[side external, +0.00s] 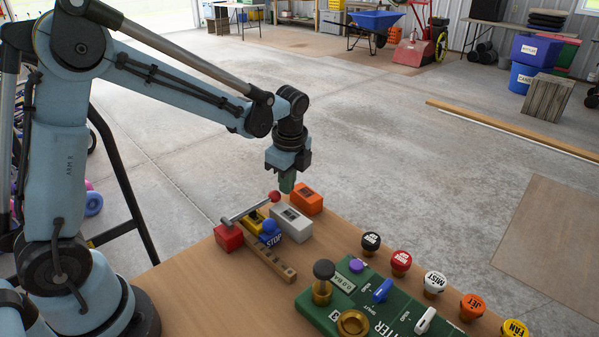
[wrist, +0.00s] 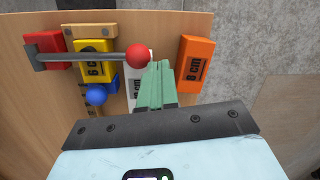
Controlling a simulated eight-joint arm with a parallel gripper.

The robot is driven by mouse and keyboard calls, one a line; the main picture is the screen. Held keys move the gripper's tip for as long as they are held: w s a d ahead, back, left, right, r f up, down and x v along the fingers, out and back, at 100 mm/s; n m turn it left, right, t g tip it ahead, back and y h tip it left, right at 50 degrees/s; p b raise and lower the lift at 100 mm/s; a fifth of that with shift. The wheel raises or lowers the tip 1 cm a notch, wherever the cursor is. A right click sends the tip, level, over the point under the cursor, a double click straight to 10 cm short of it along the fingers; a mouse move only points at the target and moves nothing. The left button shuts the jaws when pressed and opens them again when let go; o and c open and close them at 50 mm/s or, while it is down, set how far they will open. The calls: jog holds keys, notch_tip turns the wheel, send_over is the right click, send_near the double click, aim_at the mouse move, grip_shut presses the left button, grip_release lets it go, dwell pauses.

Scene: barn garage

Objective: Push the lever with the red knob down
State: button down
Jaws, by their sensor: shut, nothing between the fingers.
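The lever is a grey rod (side external: 246,209) ending in a red knob (side external: 274,197). It rises from a red block (side external: 229,237) and reaches over the yellow block to the right. In the wrist view the rod (wrist: 85,57) runs across to the red knob (wrist: 137,56). My gripper (side external: 287,184) is shut and empty, with green fingers pointing down just right of the knob. In the wrist view the fingertips (wrist: 160,68) lie close beside the knob. I cannot tell whether they touch it.
A notched wooden strip (side external: 270,260) lies in front. A green control panel (side external: 365,302) and several labelled knobs fill the table's right side.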

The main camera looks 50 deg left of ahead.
jog(key=shift+w+f, duration=0.1)
jog(key=shift+f, duration=0.3)
dwell(0.3)
jog(key=shift+d+r, duration=0.25)
jog(key=shift+r, duration=0.2)
jog(key=w+d+r, duration=0.2)
jog(key=w+r, duration=0.5)
jog(key=w, duration=0.1)
jog(key=shift+w+d+r, duration=0.3)
jog(key=shift+w+d, duration=0.05)
jog(key=shift+w, duration=0.05)
